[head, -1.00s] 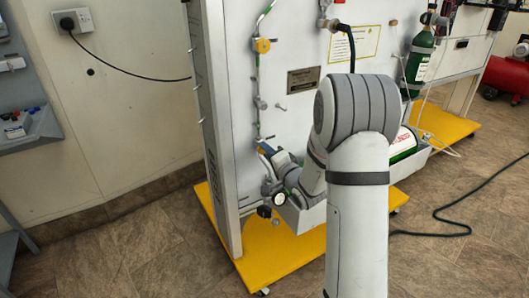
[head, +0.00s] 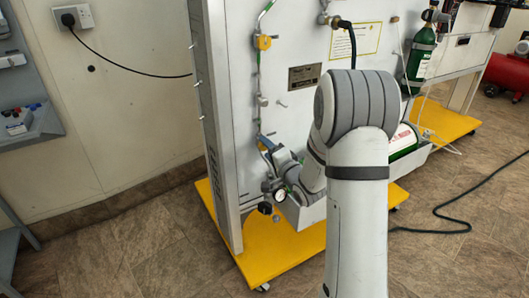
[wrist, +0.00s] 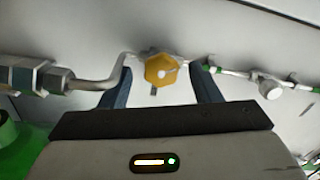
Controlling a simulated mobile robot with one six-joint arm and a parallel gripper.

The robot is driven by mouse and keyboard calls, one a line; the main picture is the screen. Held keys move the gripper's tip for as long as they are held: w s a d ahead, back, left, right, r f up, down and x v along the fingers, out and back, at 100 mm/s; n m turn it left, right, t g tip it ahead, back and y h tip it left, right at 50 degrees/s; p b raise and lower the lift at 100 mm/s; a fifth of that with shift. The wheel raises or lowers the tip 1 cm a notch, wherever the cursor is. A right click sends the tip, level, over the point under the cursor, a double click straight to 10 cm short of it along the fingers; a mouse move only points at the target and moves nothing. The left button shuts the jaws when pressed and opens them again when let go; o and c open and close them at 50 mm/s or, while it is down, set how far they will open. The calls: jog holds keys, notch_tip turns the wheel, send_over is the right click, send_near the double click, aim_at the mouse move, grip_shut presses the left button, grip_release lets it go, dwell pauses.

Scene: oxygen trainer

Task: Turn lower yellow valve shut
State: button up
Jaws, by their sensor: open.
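The lower yellow valve (wrist: 160,70) shows in the wrist view as a yellow hexagonal knob with a pale centre, on a thin metal pipe along the white panel. My gripper (wrist: 160,75) is open, with one dark blue finger on each side of the knob. A gap shows between the knob and each finger; contact is not visible. In the head view my gripper (head: 268,145) is low at the panel's left part, and it hides the lower valve there. The upper yellow valve (head: 263,42) sits higher on the same pipe line.
A round gauge (head: 279,195) and a black knob (head: 265,208) are just below my gripper. A metal post (head: 216,130) stands close to the left. A green cylinder (head: 403,142) lies to the right. The yellow base (head: 285,255) is below.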

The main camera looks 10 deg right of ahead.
jog(key=p+v, duration=0.1)
jog(key=v, duration=0.6)
jog(key=shift+s+d, duration=0.15)
jog(key=shift+s, duration=0.2)
jog(key=shift+r, duration=0.1)
